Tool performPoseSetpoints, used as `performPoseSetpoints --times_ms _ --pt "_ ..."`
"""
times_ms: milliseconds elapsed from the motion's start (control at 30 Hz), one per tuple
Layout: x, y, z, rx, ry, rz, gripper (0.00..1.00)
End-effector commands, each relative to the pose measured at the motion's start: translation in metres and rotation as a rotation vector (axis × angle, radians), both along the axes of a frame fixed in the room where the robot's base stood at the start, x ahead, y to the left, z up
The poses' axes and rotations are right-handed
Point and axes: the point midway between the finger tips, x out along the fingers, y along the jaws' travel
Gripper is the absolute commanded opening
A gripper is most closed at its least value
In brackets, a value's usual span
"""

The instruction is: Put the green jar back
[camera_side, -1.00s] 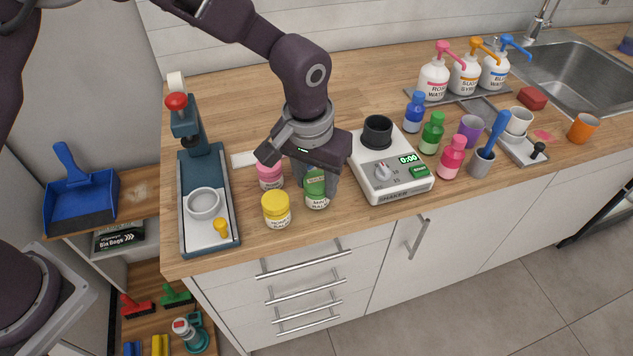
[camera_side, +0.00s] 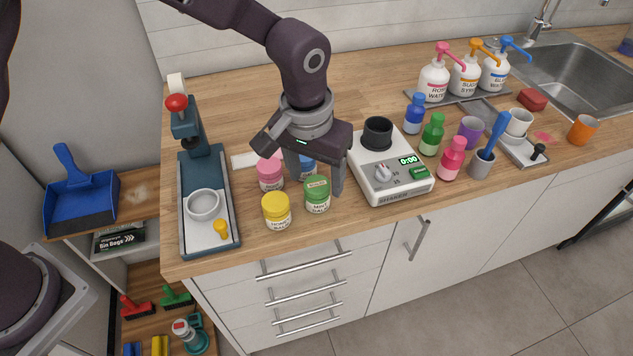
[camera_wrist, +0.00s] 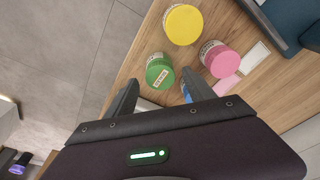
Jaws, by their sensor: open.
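The green jar (camera_side: 317,195), with a green lid and white label, stands upright on the wooden counter near its front edge. In the wrist view the green jar (camera_wrist: 159,73) shows just beyond my fingertips. My gripper (camera_side: 316,182) is open and empty. Its fingers are above and behind the jar, apart from it as far as I can see. A yellow jar (camera_side: 276,211) stands just left of the green one. A pink jar (camera_side: 270,174) stands behind the yellow one. A blue jar (camera_side: 307,168) is behind the green one, partly hidden by my gripper.
A shaker machine (camera_side: 392,180) stands close on the right. A teal press (camera_side: 209,215) with a white bowl is on the left. A pale strip (camera_side: 247,160) lies behind the jars. Coloured bottles (camera_side: 432,134) and pump bottles (camera_side: 464,76) are farther right. The back counter is mostly clear.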

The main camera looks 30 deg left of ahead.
Motion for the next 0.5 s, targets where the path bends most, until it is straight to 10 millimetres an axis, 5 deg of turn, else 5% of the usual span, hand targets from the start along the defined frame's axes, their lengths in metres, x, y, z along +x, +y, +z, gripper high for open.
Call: performPoseSetpoints --times_ms 233,500 --pt "-0.009 0.000 0.066 -0.002 -0.004 0.001 0.62" --pt "-0.014 0.000 0.091 0.001 0.001 0.001 0.62"
